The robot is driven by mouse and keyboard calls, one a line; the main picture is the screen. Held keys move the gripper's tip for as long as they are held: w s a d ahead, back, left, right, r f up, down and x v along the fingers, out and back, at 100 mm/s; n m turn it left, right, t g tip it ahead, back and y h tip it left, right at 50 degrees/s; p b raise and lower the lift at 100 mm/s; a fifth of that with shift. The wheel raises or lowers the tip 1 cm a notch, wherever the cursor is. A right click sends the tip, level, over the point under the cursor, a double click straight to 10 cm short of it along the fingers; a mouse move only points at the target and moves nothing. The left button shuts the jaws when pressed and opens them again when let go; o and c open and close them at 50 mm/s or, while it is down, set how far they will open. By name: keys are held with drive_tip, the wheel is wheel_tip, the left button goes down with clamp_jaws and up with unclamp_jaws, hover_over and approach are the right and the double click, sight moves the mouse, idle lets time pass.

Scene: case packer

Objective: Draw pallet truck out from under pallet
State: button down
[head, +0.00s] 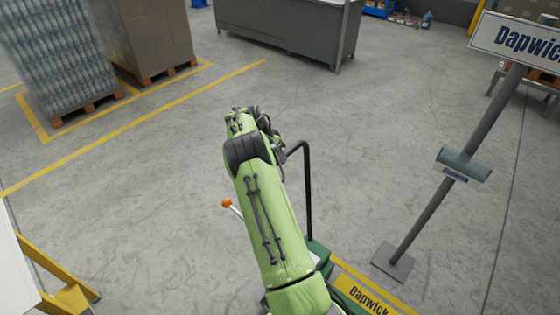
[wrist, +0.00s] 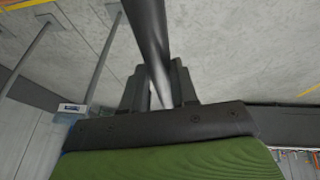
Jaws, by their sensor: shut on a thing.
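The pallet truck's black handle (head: 307,190) rises as a bent bar beside my green arm in the head view. Part of its green body (head: 318,252) shows at the handle's foot, and my arm covers much of the rest. In the wrist view the handle is a dark round bar (wrist: 150,35), and my gripper (wrist: 160,88) is shut on it with one finger on each side. In the head view the fingers are mostly hidden behind my arm. The forks are not visible, and I cannot tell whether a pallet sits on them.
Wrapped bottles (head: 60,55) and a carton stack (head: 150,35) stand on wooden pallets at the back left. A grey cabinet (head: 290,30) is at the back. A sign post (head: 435,195) stands on the right. A yellow frame (head: 55,280) is at the lower left. The middle floor is clear.

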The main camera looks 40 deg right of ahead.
drive_tip(key=s, duration=0.3)
drive_tip(key=shift+s+d, duration=0.1)
drive_tip(key=shift+s, duration=0.15)
drive_tip(key=c, duration=1.1)
unclamp_jaws()
drive_tip(key=shift+s, duration=0.1)
drive_tip(key=shift+o, duration=1.1)
drive_tip(key=shift+w+r, duration=0.1)
drive_tip(key=shift+w, duration=0.35)
drive_tip(key=shift+w, duration=0.25)
drive_tip(key=shift+s, duration=0.1)
drive_tip(key=p+v, duration=0.2)
drive_tip(key=v, duration=1.3)
drive_tip(key=shift+w+r, duration=0.25)
drive_tip(key=shift+w, duration=0.05)
drive_tip(key=shift+a, duration=0.2)
